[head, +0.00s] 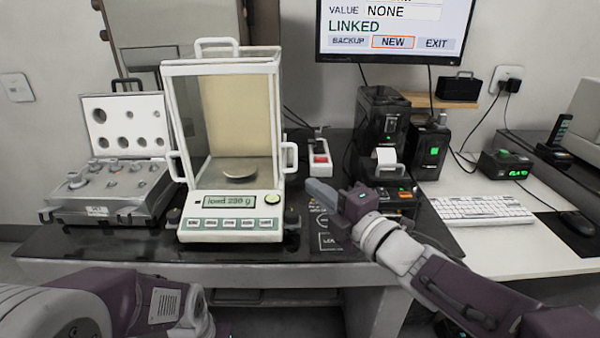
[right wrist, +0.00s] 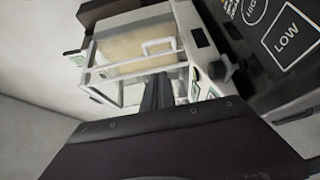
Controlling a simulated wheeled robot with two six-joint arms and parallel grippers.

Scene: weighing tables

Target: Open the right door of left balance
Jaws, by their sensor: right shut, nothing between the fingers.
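A round metal pan (head: 229,169) is inside. Its right door handle (head: 290,157) is a white loop on the right side, and the door looks shut. My right gripper (head: 318,190) is shut and empty, to the right of the balance and just below and right of that handle, apart from it in the head view. In the right wrist view the fingers (right wrist: 158,92) point at the balance's side, close to the white handle (right wrist: 160,45). My left gripper is not visible; only my left arm shows at lower left.
An open case of weights (head: 115,175) stands left of the balance. A printer (head: 385,160), dark boxes and a keyboard (head: 480,210) are to the right. A red-switched power strip (head: 320,157) lies behind the gripper. Flat labels lie on the dark mat near the gripper.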

